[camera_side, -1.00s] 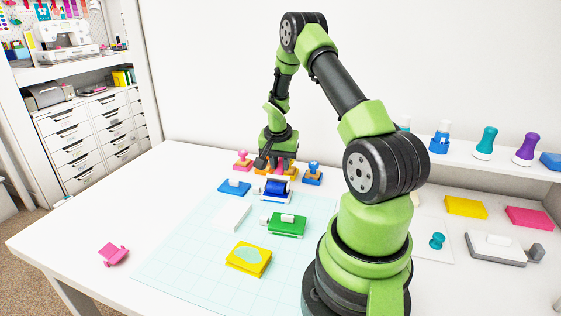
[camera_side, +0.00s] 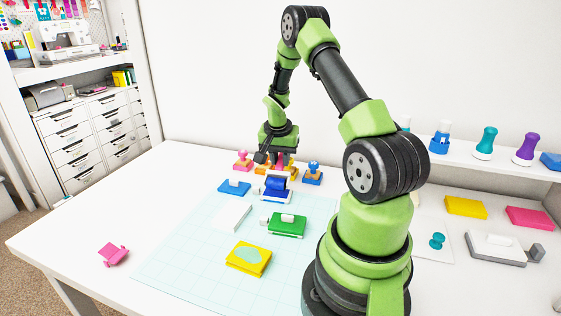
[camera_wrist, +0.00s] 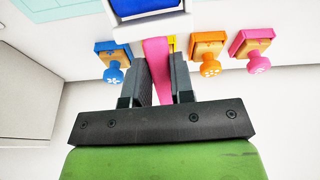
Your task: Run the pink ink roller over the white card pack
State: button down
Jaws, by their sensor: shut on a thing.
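My gripper (camera_wrist: 158,82) is shut on a pink handle (camera_wrist: 156,56). The white card pack (camera_side: 233,217) lies flat on the mat, in front and to the left of the roller. My gripper is apart from it.
Blue (camera_wrist: 114,74), orange (camera_wrist: 209,68) and pink (camera_wrist: 256,64) stamps stand close around my gripper. A blue block (camera_side: 234,188), a green block (camera_side: 286,224) and a yellow pad (camera_side: 249,259) surround the card pack. A pink stand (camera_side: 113,254) sits left of the mat (camera_side: 190,268).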

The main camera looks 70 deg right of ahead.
jog(key=shift+d+v, duration=0.2)
jog(key=shift+v, duration=0.55)
jog(key=shift+d+v, duration=0.15)
jog(key=shift+v, duration=0.55)
jog(key=shift+d+v, duration=0.2)
jog(key=shift+v, duration=0.55)
jog(key=shift+w+r, duration=0.1)
jog(key=w+a+y, duration=0.2)
jog(key=w+a, duration=0.1)
jog(key=a, duration=0.4)
jog(key=w+a+f+m+y, duration=0.1)
jog(key=w+a+y, duration=0.1)
jog(key=a, duration=0.5)
jog(key=shift+w+a+f+m, duration=0.2)
jog(key=shift+w+f+m, duration=0.15)
jog(key=shift+w, duration=0.45)
jog(key=shift+f, duration=0.1)
jog(key=shift+f, duration=2.3)
jog(key=shift+f, duration=0.6)
jog(key=shift+d, duration=0.1)
